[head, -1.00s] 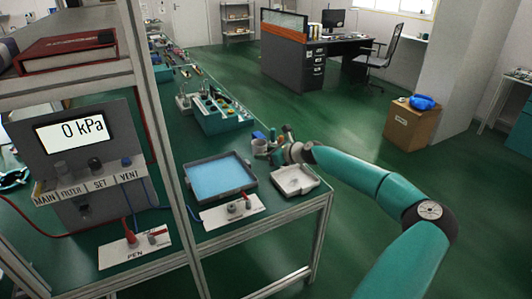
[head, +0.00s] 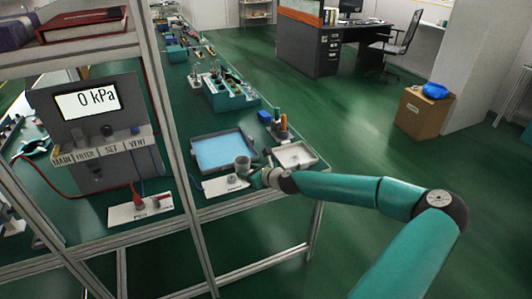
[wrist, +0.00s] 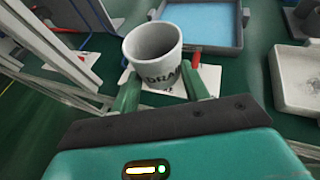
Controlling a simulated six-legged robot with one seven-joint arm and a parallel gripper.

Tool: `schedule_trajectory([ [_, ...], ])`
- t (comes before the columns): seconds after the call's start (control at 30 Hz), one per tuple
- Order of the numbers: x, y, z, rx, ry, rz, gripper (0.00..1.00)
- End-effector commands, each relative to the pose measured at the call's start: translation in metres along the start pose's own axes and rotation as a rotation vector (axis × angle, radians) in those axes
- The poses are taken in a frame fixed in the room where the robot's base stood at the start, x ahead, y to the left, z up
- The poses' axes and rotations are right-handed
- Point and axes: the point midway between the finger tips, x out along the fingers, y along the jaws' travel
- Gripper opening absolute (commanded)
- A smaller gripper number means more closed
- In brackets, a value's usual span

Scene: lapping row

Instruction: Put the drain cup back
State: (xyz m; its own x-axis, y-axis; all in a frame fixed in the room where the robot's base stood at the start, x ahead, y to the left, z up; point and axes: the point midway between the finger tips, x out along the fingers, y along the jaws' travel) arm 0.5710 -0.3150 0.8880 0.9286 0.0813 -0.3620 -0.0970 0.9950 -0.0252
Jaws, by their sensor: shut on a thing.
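The drain cup (wrist: 153,52) is a grey-white cup with dark lettering, partly covered by a finger, that begins "DRA". My gripper (wrist: 157,88) is shut on it, one green finger on each side, and the cup is upright with its open top showing. In the head view the cup (head: 242,163) is at the end of my arm, in front of the blue-lined tray. Below it is a white label plate (head: 218,188) with a fitting on it; its text is mostly hidden. I cannot tell whether the cup touches the plate.
The blue-lined tray (head: 194,145) lies behind the cup. A pale shallow tray (head: 313,160) sits to the right at the bench edge. A shelf post (head: 172,110) stands to the left. The pen plate (head: 118,212) with red fittings is left of that post.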

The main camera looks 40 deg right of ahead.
Motion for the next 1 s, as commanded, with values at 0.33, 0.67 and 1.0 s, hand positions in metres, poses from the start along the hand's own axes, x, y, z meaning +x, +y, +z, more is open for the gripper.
schedule_trajectory([
  [0.33,0.038,0.162,-0.074,0.022,0.017,-0.027,0.24],
  [0.67,0.057,0.285,-0.128,0.028,0.030,-0.059,0.24],
  [1.0,0.059,0.323,-0.146,0.024,0.028,-0.080,0.24],
])
